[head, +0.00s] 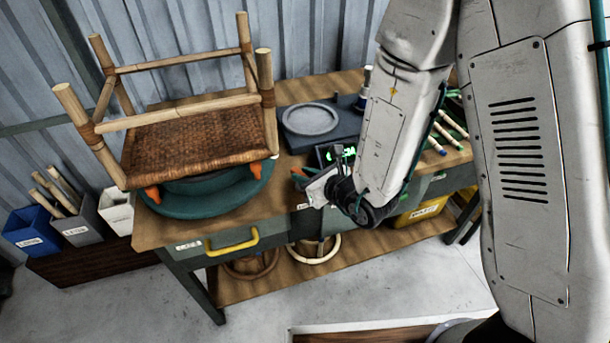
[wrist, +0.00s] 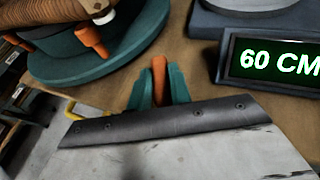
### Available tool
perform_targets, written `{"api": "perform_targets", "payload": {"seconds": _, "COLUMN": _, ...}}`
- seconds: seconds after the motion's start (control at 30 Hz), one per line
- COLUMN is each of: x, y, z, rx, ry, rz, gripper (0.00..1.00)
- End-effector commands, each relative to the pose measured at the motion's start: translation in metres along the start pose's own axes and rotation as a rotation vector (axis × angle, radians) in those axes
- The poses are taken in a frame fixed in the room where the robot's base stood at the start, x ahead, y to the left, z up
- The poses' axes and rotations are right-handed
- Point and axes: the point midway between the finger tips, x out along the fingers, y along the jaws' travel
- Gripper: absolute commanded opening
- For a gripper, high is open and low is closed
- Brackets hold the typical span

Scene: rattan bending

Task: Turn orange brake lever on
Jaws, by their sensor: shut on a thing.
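The orange brake lever (wrist: 159,78) stands between the two teal fingers of my gripper (wrist: 159,90) in the wrist view. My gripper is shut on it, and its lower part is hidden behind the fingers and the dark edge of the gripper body. In the head view, my gripper (head: 305,181) is at the front edge of the bench, right of the teal turntable, with the orange lever tip (head: 298,171) showing small beside it. The teal turntable (head: 205,207) carries an upturned rattan stool (head: 190,138); it also shows in the wrist view (wrist: 125,55).
Orange clamps (head: 152,194) sit at the turntable's rim. A display reading 60 CM (wrist: 270,62) stands right of my gripper, by a dark unit with a round grey plate (head: 311,119). A yellow drawer handle (head: 232,242) sticks out below the bench top.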

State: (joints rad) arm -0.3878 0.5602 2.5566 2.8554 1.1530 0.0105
Motion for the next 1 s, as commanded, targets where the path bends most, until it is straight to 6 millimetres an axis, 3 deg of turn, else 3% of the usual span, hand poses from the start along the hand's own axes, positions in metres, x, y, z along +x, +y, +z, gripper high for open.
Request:
{"api": "perform_targets", "payload": {"seconds": 0.3, "x": -0.0002, "y": -0.0018, "z": 0.0006, "rx": 0.002, "ry": -0.002, "rz": -0.005, "gripper": 0.0}}
{"api": "perform_targets", "payload": {"seconds": 0.33, "x": -0.0002, "y": -0.0018, "z": 0.0007, "rx": 0.002, "ry": -0.002, "rz": -0.005, "gripper": 0.28}}
{"api": "perform_targets", "payload": {"seconds": 0.4, "x": -0.0001, "y": -0.0016, "z": 0.0007, "rx": 0.002, "ry": -0.002, "rz": -0.004, "gripper": 0.42}}
{"api": "perform_targets", "payload": {"seconds": 1.0, "x": 0.0005, "y": -0.0024, "z": 0.0006, "rx": -0.021, "ry": -0.002, "rz": 0.046, "gripper": 0.42}}
